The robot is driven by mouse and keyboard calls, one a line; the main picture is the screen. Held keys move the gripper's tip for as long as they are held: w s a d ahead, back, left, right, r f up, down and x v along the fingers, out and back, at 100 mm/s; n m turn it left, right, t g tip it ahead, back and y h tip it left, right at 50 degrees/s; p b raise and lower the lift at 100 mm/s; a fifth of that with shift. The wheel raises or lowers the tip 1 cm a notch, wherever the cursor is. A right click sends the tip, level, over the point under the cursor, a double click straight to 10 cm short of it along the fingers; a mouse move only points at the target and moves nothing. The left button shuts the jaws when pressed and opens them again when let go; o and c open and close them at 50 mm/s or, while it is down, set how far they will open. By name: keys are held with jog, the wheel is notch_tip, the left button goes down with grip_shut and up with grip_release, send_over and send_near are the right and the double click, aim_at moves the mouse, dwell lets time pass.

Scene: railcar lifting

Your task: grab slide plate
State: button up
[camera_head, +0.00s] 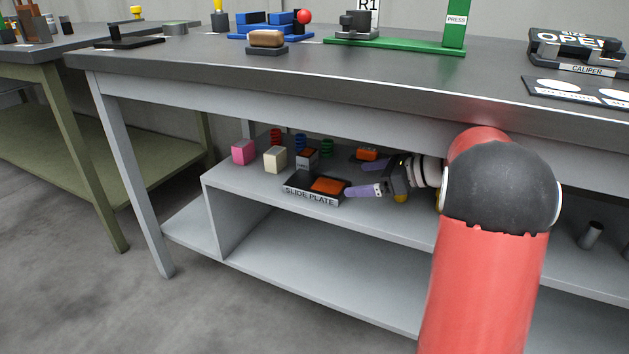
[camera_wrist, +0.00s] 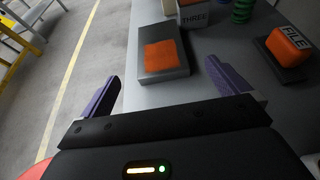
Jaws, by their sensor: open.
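The slide plate is a flat orange piece (camera_head: 327,186) lying in a dark holder (camera_head: 312,197) labelled SLIDE PLATE, on the shelf under the bench. In the wrist view the orange plate (camera_wrist: 160,55) lies on the grey-black holder (camera_wrist: 165,76), ahead of my gripper and between the lines of its fingers. My gripper (camera_head: 358,177) reaches in low from the right, just right of the holder. Its two purple fingers are spread wide and empty, as the wrist view of my gripper (camera_wrist: 162,72) also shows.
Behind the holder stand a block marked THREE (camera_wrist: 194,13), a cream block (camera_head: 275,160), a pink block (camera_head: 243,152) and coloured springs (camera_head: 327,148). An orange FILE block (camera_wrist: 288,46) sits to the right. The bench top (camera_head: 250,66) overhangs the shelf.

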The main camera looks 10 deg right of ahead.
aim_at(320, 184)
jog(key=b+x, duration=0.1)
jog(key=x, duration=1)
jog(key=shift+w+a+f, duration=0.1)
jog(key=shift+a+f, duration=0.1)
jog(key=shift+a, duration=0.15)
jog(key=shift+c, duration=0.4)
jog(key=shift+r, duration=0.1)
jog(key=c, duration=1)
